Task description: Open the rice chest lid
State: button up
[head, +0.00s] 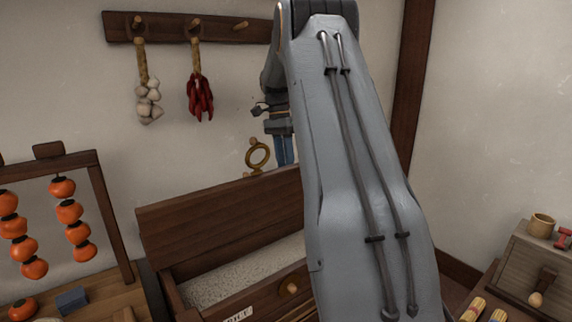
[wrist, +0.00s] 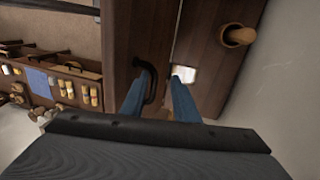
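A dark wooden chest stands low in the middle of the head view, with its lid (head: 220,215) raised and tilted back. Pale grain (head: 245,275) shows inside. Its front has a round knob (head: 289,287) and a white label (head: 237,313), which I cannot read clearly, so I cannot tell if this is the rice chest. My gripper (head: 284,150) points down beyond the lid's upper edge, its fingertips hidden by it. In the wrist view its blue fingers (wrist: 158,98) are apart. A black curved handle (wrist: 151,84) on a dark panel shows beside the left finger; contact is unclear.
A rack with orange fruit (head: 68,212) stands left. Garlic (head: 148,100) and red chillies (head: 200,98) hang from a peg rail (head: 220,28). A shelf with a mug (head: 541,226) stands right. My arm hides the chest's right side.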

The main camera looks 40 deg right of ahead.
jog(key=shift+d+r, duration=0.1)
jog(key=shift+r, duration=0.1)
jog(key=b+v, duration=0.2)
jog(key=v, duration=0.5)
jog(key=shift+r, duration=0.25)
dwell(0.4)
